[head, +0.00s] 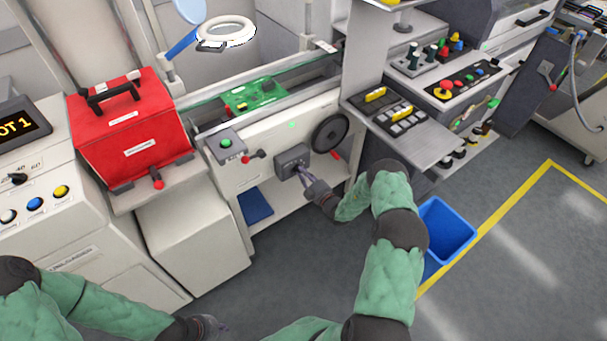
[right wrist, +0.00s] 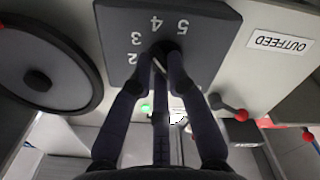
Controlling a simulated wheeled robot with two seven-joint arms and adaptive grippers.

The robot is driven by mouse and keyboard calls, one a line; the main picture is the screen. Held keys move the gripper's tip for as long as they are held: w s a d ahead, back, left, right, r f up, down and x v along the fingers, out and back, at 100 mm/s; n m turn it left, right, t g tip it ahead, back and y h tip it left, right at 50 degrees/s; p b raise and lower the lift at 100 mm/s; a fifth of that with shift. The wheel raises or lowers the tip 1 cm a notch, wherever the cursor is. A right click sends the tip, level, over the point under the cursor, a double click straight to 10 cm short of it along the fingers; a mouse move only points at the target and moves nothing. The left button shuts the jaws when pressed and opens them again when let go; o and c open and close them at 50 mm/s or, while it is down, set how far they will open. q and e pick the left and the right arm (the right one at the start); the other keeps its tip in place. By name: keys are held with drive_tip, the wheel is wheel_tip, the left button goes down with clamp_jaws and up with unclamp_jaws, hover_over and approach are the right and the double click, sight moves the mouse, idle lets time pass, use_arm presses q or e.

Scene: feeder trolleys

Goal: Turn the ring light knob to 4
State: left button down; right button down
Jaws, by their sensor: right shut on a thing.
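The dark dial box (head: 291,160) is on the front of the pale machine. In the right wrist view the box (right wrist: 205,20) shows the numbers 2, 3, 4 and 5 upside down around the knob. My right gripper (head: 304,174) is at this box, and its fingers (right wrist: 164,60) are closed around the small dark knob. The fingers hide most of the knob, so I cannot tell its setting. The white ring light (head: 228,32) is above the machine's rail. My left gripper (head: 222,327) is low in the head view, away from the machine; its fingers are unclear.
A black handwheel (head: 331,132) is right of the box and shows large in the right wrist view (right wrist: 45,68). A red-tipped lever (right wrist: 228,108) and an OUTFEED label (right wrist: 280,45) are nearby. A blue bin (head: 447,230) stands on the floor. A red case (head: 130,130) is at left.

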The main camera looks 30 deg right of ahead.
drive_tip(key=shift+f+m, duration=0.15)
drive_tip(key=shift+m, duration=1.55)
drive_tip(key=c, duration=1.2)
unclamp_jaws()
drive_tip(key=s, duration=1.2)
drive_tip(key=shift+d, duration=0.45)
